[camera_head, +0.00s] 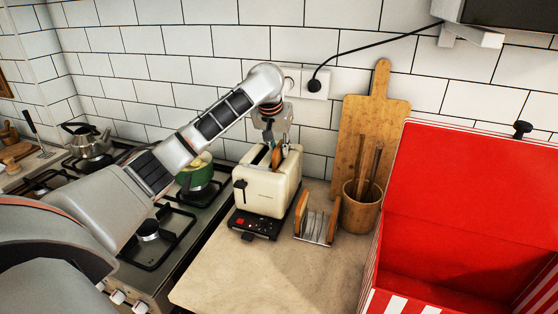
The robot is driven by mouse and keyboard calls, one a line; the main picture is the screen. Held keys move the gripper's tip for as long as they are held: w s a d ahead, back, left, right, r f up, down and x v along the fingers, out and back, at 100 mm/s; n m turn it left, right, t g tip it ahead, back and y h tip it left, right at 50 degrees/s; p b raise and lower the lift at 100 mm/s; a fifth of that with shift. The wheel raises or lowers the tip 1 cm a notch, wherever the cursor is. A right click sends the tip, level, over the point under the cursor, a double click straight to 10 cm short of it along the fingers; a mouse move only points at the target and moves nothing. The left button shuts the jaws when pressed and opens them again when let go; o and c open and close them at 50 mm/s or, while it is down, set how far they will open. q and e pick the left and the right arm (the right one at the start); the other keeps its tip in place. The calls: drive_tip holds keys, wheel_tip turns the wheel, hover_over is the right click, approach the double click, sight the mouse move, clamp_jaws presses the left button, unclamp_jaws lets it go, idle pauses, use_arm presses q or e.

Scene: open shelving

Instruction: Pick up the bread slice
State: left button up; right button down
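A cream toaster (265,185) stands on the counter against the tiled wall. A brown bread slice (277,157) sticks up out of its top slot. My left gripper (272,137) points down from above the toaster, right over the slice. Its fingertips are small and partly merge with the toaster top, so I cannot tell whether they are apart or touch the bread. The lower part of the slice is hidden inside the toaster. My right gripper is not in view.
A metal and wood rack (316,222) stands right of the toaster. Behind are a utensil pot (360,206) and a cutting board (368,125). A large red box (470,190) stands open at the right. A stove with a green pot (196,176) is left. The front counter (265,275) is clear.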

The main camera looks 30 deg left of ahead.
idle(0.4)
use_arm(q)
drive_tip(key=shift+f, duration=0.1)
clamp_jaws()
